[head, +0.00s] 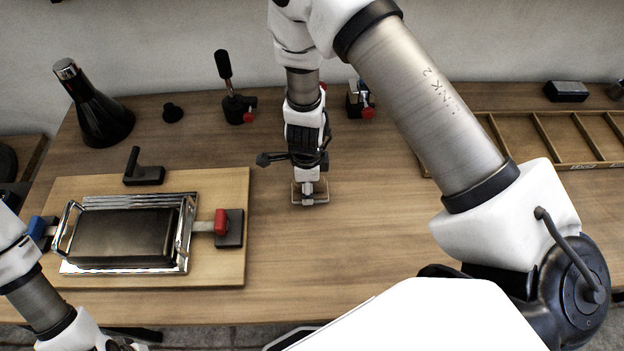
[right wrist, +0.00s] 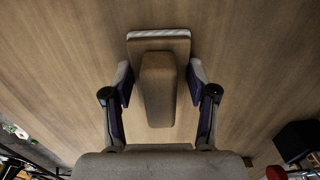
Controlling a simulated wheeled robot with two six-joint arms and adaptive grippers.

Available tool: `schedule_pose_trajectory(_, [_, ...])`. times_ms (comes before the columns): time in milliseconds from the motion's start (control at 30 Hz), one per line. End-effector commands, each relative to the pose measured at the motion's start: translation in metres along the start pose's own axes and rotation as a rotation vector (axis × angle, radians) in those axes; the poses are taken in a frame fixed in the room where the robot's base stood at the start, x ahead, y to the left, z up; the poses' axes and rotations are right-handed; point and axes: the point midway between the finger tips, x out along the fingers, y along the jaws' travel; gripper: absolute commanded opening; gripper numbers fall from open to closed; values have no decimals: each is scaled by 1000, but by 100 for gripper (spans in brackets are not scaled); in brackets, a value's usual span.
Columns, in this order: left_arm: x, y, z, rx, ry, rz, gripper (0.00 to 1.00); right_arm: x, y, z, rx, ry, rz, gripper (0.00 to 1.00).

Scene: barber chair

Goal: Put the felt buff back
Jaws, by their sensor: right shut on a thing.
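The felt buff is a small block with a pale felt edge and a raised brown grip. In the right wrist view the buff (right wrist: 158,38) lies between my fingers, its grip pointing toward the palm. In the head view my right gripper (head: 310,182) points down at the middle of the table and is shut on the buff (head: 322,197), which is at or very close to the table top. Whether it touches the wood I cannot tell. My left arm enters at the lower left, but its gripper is out of view.
A wooden board (head: 236,268) at left carries a chrome-framed dark block (head: 125,238) with clamps. A divided wooden tray (head: 556,135) is at right. The table's centre front is clear.

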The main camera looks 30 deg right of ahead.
Motion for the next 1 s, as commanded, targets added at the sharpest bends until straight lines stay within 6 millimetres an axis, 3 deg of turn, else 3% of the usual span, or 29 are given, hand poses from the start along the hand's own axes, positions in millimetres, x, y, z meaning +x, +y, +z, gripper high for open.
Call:
schedule_pose_trajectory(233, [2,0,0,-1,1,0,48,3,0,0,-1,0,1,20])
schedule_pose_trajectory(267, [2,0,0,-1,1,0,48,3,0,0,-1,0,1,61])
schedule_pose_trajectory(300, [1,0,0,-1,1,0,48,2,0,0,-1,0,1,75])
schedule_pose_trajectory(333, [1,0,0,-1,1,0,48,1,0,0,-1,0,1,83])
schedule_pose_trajectory(633, [0,0,0,0,1,0,48,0,0,0,-1,0,1,83])
schedule_pose_trajectory(733, [-7,0,0,0,1,0,48,-8,0,0,-2,0,0,83])
schedule_pose_trajectory(1000, [-38,0,0,0,1,0,48,-71,-1,0,-4,-2,-3,83])
